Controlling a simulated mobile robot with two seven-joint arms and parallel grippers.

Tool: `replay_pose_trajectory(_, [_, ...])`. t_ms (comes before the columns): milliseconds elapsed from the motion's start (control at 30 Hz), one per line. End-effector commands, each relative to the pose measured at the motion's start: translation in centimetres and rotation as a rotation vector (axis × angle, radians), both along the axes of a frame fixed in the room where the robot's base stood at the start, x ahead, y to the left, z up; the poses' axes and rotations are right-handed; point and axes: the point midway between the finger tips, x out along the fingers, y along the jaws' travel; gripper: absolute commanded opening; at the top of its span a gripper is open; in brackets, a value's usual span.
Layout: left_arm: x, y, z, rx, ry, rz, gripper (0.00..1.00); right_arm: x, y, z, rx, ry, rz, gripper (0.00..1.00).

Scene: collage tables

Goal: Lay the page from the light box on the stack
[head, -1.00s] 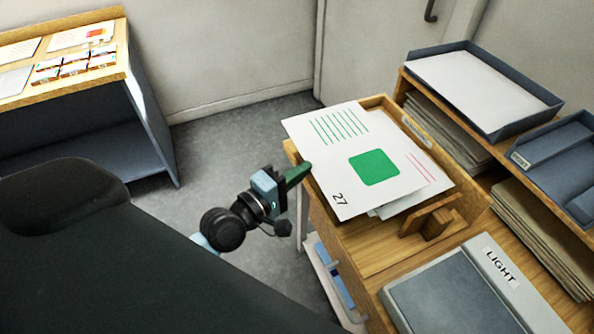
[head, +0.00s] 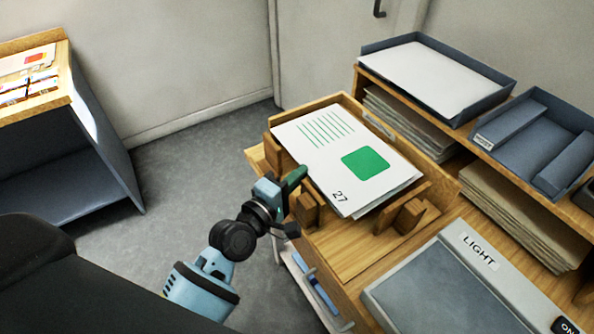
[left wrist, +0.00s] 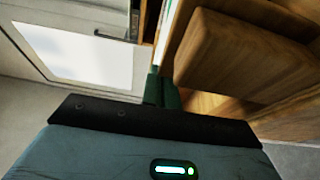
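The page (head: 327,145), white with green lines, a green square and the number 27, lies over the stack (head: 403,190) in the wooden tray (head: 350,255), between wooden corner blocks. Only edges of the sheets beneath show. My left gripper (head: 297,179) is at the page's left edge, between two blocks. In the left wrist view its green fingers (left wrist: 161,90) are close together, with the page's thin edge running up from them; they look shut on it. The light box (head: 425,285), marked LIGHT, is bare. My right gripper is not in view.
A grey tray of white paper (head: 435,80) and a grey divided tray (head: 530,140) stand on the shelf at right, above paper piles. A wooden-topped side table (head: 50,105) with sheets stands at left. Floor lies open between.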

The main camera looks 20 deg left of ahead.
Motion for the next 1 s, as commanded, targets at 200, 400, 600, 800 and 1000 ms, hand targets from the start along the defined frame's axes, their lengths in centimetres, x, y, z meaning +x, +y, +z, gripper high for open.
replay_pose_trajectory(200, [0.03, -0.01, -0.44, 0.000, -0.002, 0.000, 0.00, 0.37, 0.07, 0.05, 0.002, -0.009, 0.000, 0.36])
replay_pose_trajectory(400, [0.03, 0.00, -0.37, 0.000, -0.003, 0.000, 0.00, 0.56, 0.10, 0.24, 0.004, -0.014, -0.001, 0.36])
replay_pose_trajectory(600, [0.02, 0.00, -0.40, 0.000, -0.002, 0.000, 0.27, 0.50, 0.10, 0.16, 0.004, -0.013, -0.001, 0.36])
replay_pose_trajectory(800, [0.02, 0.00, -0.44, 0.000, -0.001, 0.000, 0.27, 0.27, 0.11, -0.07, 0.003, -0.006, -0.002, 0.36])
replay_pose_trajectory(1000, [-0.52, 0.20, -0.58, 0.000, 0.001, 0.000, 0.27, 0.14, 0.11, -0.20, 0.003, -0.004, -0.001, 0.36])
